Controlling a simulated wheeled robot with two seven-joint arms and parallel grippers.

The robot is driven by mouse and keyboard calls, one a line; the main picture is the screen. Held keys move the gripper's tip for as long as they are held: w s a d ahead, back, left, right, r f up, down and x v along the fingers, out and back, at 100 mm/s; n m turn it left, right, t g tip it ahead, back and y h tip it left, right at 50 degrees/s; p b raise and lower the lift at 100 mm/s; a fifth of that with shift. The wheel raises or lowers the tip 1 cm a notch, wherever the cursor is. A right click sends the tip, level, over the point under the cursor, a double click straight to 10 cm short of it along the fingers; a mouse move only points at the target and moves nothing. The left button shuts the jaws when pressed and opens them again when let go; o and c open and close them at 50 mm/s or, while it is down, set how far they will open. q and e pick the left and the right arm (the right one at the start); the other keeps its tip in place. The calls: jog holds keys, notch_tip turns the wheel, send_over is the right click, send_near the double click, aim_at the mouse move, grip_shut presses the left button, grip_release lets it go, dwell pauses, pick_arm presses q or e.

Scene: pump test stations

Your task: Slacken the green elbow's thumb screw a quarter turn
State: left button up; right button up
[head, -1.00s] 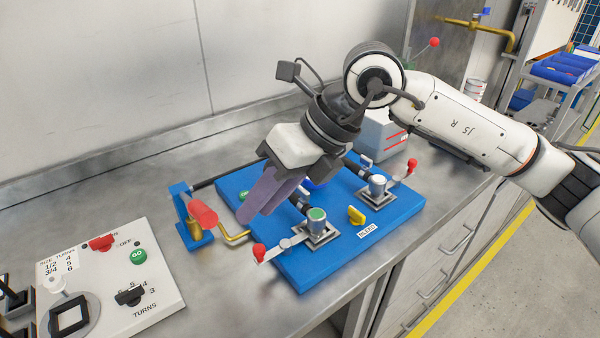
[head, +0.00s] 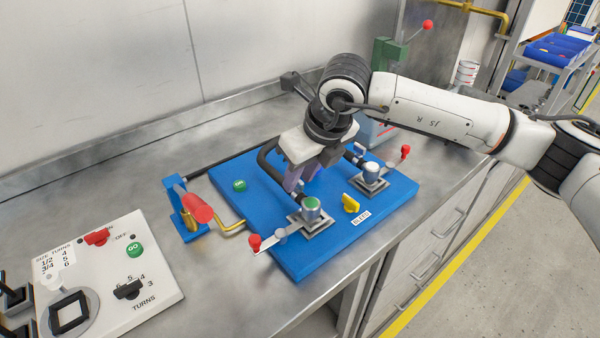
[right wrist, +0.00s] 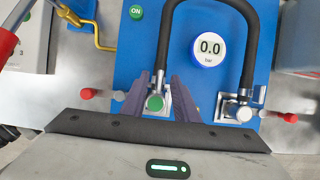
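The green-capped elbow (head: 311,207) stands on a square grey mount on the blue board (head: 290,262). A metal arm with a small grey ball (head: 281,237) and a red tip (head: 254,241) reaches out from its mount; I cannot tell which part is the thumb screw. My right gripper (head: 294,182) is open and empty, pointing down just behind the elbow. In the right wrist view, the elbow's green cap (right wrist: 156,103) shows between the two purple-grey fingers (right wrist: 161,80); contact is not clear. My left gripper is out of view.
A grey-capped elbow (head: 371,170) with its own red-tipped lever (head: 404,153) stands to the right. A yellow bleed knob (head: 350,203) lies between. Black hose arches over a round gauge (right wrist: 210,47) reading 0.0 bar. A white control panel (head: 90,265) is at left.

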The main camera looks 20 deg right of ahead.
jog(key=shift+f, duration=0.2)
grip_shut()
jog(key=shift+w, duration=0.1)
